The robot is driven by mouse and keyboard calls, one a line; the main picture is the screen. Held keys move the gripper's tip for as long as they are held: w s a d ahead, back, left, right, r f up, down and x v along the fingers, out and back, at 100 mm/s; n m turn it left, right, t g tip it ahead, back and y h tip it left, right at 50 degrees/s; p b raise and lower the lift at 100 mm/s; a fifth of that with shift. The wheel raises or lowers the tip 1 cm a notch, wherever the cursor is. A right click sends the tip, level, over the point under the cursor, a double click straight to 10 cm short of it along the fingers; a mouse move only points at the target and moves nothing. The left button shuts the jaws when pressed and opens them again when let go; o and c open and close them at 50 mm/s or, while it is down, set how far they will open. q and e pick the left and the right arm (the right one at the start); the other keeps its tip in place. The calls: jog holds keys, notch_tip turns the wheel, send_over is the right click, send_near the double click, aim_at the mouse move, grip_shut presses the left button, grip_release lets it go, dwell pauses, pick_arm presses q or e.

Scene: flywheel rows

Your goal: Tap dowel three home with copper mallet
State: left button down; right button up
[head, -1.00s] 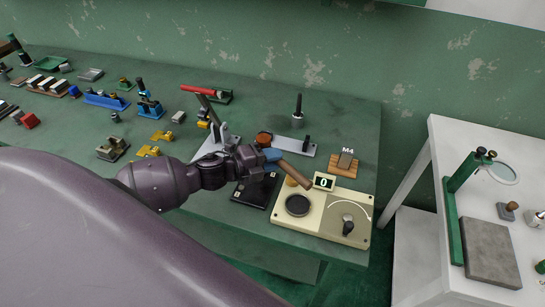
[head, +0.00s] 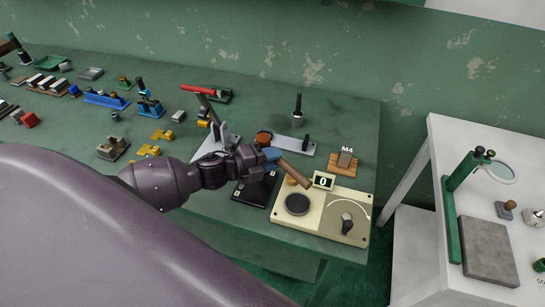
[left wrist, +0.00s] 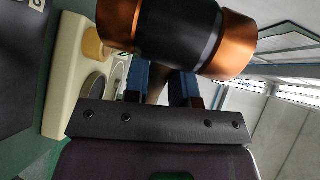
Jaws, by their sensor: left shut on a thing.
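My left gripper (head: 272,158) is shut on the copper mallet's brown handle (head: 293,174). One copper face of the mallet head (head: 264,137) shows just beyond the gripper in the head view. The left wrist view shows the mallet head (left wrist: 180,35), with a black middle and copper ends, across the blue fingertips (left wrist: 160,85). The mallet is held above the bench, over a dark fixture (head: 257,188) that the gripper partly hides. I cannot pick out dowel three in either view. My right gripper is not in view.
A cream panel (head: 330,228) with a dark round pad, a knob and a "0" display sits at the bench's front right. A grey plate (head: 215,143) with a lever stands behind the gripper. An M4 block (head: 344,160) lies right. Several small fixtures fill the left bench.

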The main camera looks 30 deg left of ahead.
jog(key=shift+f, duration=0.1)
pick_arm(q)
jog(key=shift+f+b, duration=0.35)
jog(key=shift+f, duration=0.05)
notch_tip(320, 180, down, 6)
jog(key=b, duration=0.4)
jog(key=shift+r, duration=0.25)
jog(key=shift+r+p, duration=0.3)
notch_tip(320, 180, up, 4)
jog(key=p, duration=0.4)
jog(key=shift+r, duration=0.25)
jog(key=shift+r+p, duration=0.2)
jog(key=shift+p, duration=0.25)
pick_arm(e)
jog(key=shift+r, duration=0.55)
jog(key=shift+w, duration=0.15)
